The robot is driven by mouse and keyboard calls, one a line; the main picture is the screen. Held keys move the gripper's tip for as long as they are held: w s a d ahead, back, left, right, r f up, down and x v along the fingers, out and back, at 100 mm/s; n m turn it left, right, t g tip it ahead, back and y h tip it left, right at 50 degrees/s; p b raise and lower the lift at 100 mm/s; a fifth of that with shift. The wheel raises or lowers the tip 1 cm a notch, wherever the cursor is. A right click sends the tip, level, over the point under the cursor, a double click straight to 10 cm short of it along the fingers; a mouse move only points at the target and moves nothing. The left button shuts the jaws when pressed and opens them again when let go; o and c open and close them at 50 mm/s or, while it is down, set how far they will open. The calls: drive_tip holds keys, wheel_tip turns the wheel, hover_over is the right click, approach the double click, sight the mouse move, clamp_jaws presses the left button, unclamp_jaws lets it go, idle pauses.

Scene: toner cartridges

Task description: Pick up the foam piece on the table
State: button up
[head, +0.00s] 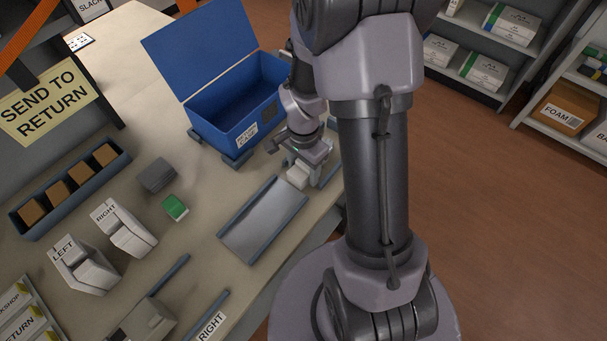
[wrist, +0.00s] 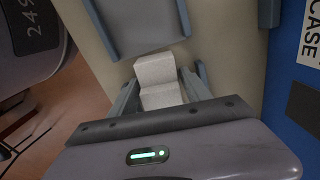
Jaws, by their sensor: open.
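The foam piece (wrist: 157,72) is a white, stepped block on the table. In the wrist view it lies between the two fingers of my gripper (wrist: 162,93), which is open. In the head view the foam piece (head: 298,176) shows just below my gripper (head: 304,172), near the table's right edge. I cannot tell whether either finger touches it. My gripper hides part of its near end.
An open blue case (head: 215,130) stands just left of my gripper. A grey metal tray (head: 262,222) lies close by. Blocks labelled LEFT (head: 82,262) and RIGHT (head: 124,228), a green piece (head: 175,207) and a grey block (head: 157,175) stand farther left.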

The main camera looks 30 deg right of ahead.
drive_tip(key=shift+r, duration=0.15)
drive_tip(key=shift+c, duration=0.5)
drive_tip(key=c, duration=1)
